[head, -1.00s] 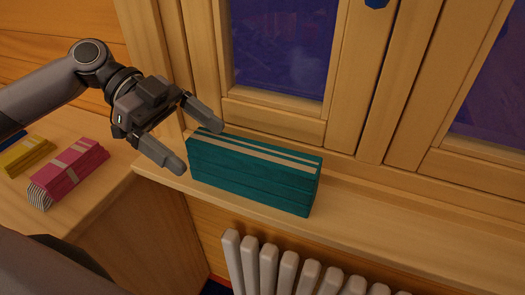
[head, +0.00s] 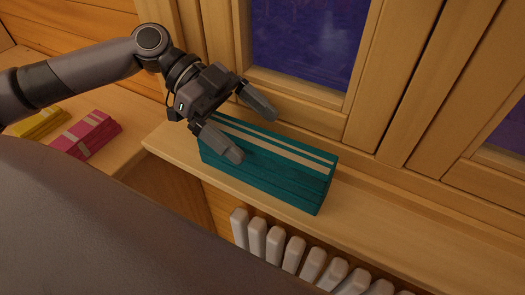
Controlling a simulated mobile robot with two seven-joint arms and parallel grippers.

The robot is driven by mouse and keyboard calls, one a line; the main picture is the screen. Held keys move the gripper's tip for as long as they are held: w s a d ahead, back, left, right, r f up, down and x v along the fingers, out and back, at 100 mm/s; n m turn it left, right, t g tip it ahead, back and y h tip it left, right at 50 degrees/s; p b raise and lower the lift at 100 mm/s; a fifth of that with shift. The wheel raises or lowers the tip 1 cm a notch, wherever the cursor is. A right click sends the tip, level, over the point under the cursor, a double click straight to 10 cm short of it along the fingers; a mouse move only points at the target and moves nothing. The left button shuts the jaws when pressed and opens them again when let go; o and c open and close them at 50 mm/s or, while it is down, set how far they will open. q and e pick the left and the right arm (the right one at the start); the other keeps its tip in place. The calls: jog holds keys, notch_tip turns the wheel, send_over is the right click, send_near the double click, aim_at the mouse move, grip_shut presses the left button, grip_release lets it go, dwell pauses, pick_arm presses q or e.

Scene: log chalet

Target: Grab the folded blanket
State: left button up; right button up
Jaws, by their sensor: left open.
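The folded blanket (head: 265,172) is a teal block with pale stripes along its top, lying on the wooden window sill in the head view. My left gripper (head: 250,128) is open and empty, over the left part of the blanket. One finger shows in front of the blanket's near side and the other shows toward the window side. The fingers hide part of the blanket's left top. I cannot tell whether they touch it. My right gripper is not in view.
The window frame (head: 395,75) rises right behind the sill (head: 385,220). A white radiator (head: 275,245) stands below it. A pink folded cloth (head: 86,136) and a yellow one (head: 36,122) lie on a wooden surface at left. The sill right of the blanket is clear.

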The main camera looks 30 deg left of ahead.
pick_arm(q)
jog(key=shift+d+f, duration=0.25)
jog(key=shift+d, duration=0.1)
jog(key=c, duration=1.4)
jog(key=shift+r, duration=0.1)
